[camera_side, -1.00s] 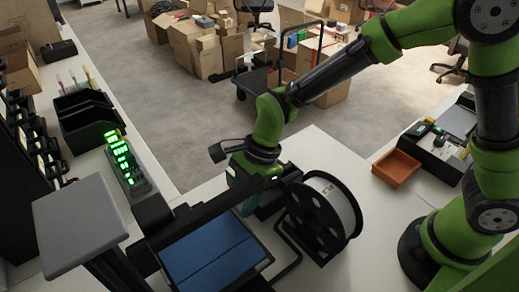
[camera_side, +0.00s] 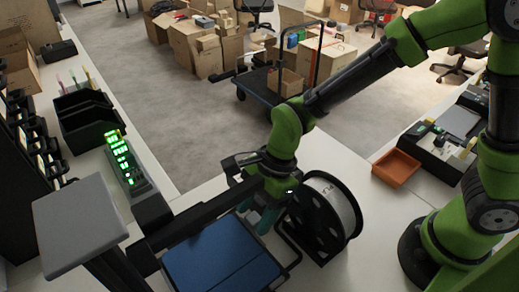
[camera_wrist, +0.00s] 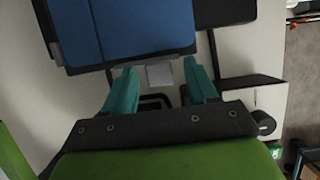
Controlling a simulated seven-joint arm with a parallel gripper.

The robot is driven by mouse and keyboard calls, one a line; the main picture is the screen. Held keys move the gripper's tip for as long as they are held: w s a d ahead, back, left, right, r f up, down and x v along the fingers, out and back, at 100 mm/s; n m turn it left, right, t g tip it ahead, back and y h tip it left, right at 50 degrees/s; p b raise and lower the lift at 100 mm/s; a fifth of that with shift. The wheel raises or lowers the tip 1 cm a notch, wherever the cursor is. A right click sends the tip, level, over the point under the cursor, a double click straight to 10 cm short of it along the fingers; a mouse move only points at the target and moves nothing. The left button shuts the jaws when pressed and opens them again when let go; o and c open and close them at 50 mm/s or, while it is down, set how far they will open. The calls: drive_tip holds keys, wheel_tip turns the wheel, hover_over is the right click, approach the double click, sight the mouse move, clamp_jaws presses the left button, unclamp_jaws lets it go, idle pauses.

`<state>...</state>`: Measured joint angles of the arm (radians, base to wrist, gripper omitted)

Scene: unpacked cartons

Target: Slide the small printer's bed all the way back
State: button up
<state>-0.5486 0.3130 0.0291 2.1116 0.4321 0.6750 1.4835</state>
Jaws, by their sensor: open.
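The small printer's blue bed (camera_side: 222,258) lies flat below the printer's dark crossbar, at the bottom centre of the side view. It also fills the upper part of the wrist view (camera_wrist: 140,25). A small grey tab (camera_wrist: 160,75) juts from the bed's near edge. My gripper (camera_side: 262,218) is at the bed's edge beside the spool, partly hidden by my wrist in the side view. In the wrist view its teal fingers (camera_wrist: 161,82) are apart, one on each side of the tab, with visible gaps. I cannot tell whether either finger touches the bed.
A black-rimmed spool of white filament (camera_side: 325,215) stands close right of my gripper. A grey platform on a post (camera_side: 78,222) and a panel with green lights (camera_side: 122,160) stand to the left. An orange tray (camera_side: 396,168) lies right, past bare white table.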

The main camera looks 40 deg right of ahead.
drive_tip(key=v, duration=1.7)
drive_tip(key=shift+f, duration=0.1)
